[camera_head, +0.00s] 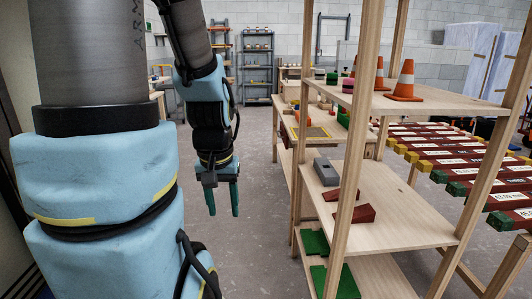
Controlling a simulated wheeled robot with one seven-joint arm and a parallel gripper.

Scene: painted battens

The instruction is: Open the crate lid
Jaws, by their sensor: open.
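I cannot make out a crate or a crate lid in this view. My gripper (222,198) hangs from my arm left of the middle, with its two teal fingers pointing down. The fingers are apart and nothing shows between them. It is in the open air over the floor, to the left of the wooden shelf and apart from it.
A wooden shelf (405,220) stands at the right, bearing orange cones (405,82), a grey block (326,171) and dark red pieces (364,213). Painted battens (470,172) lie on a rack behind it. Grey floor (262,215) is clear between gripper and shelf.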

